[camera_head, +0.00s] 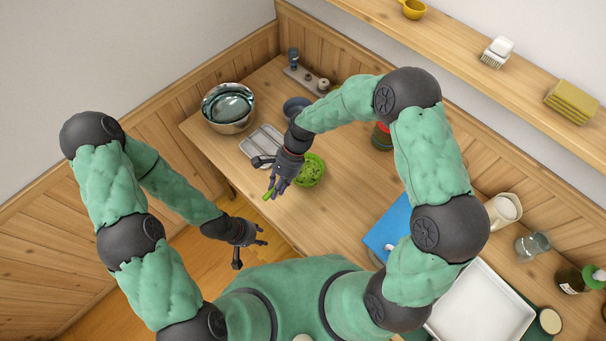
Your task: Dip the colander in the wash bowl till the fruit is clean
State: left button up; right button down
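A green colander (316,161) with green contents sits on the wooden table near its front edge. My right gripper (267,176) is over its left side, its fingers spread, and hides part of it. A small green piece (267,195), perhaps the colander's handle, shows at its fingertips; I cannot tell whether they touch. The metal wash bowl (228,123) stands at the table's far left corner and holds what looks like water. My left gripper (252,253) is open and empty, off the table's front edge. The fruit's cleanness is too small to tell.
A grey tray (256,141) lies between the wash bowl and the colander. A blue board (385,228), a white tray (480,310), a white jug (503,208) and a glass jar (532,244) are at the right.

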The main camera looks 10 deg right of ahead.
jog(key=shift+r+p, duration=3.8)
jog(key=shift+r, duration=0.85)
jog(key=shift+f, duration=0.1)
